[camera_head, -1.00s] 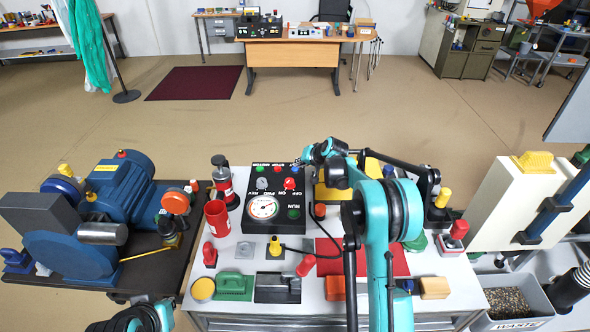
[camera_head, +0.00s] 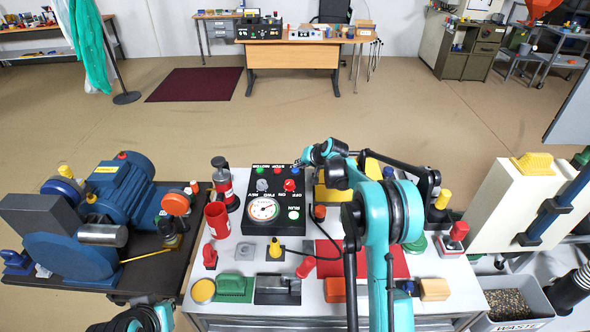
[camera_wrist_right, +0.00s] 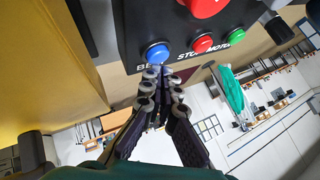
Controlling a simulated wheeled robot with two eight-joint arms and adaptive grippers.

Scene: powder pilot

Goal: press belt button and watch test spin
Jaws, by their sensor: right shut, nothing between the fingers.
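The black control box (camera_head: 241,216) stands on the workbench with a dial gauge (camera_head: 263,209), knobs and a row of buttons along its far edge. The blue button (camera_wrist_right: 156,52) is at the end of that row, beside the red button (camera_wrist_right: 202,42) and green button (camera_wrist_right: 237,38); its label is partly hidden. My right gripper (camera_wrist_right: 158,74) is shut and empty, its fingertips right at the blue button's near edge. I cannot tell whether they touch. The RUN lamp (camera_head: 294,214) glows pale. Part of my left arm shows at the bottom edge, but its gripper does not.
A blue motor machine (camera_head: 121,198) stands on a dark table at the left. Cups, blocks and a red mat (camera_head: 395,262) crowd the workbench around the box. A yellow block (camera_wrist_right: 45,70) is close beside my right gripper. A waste bin (camera_head: 541,307) stands at the right.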

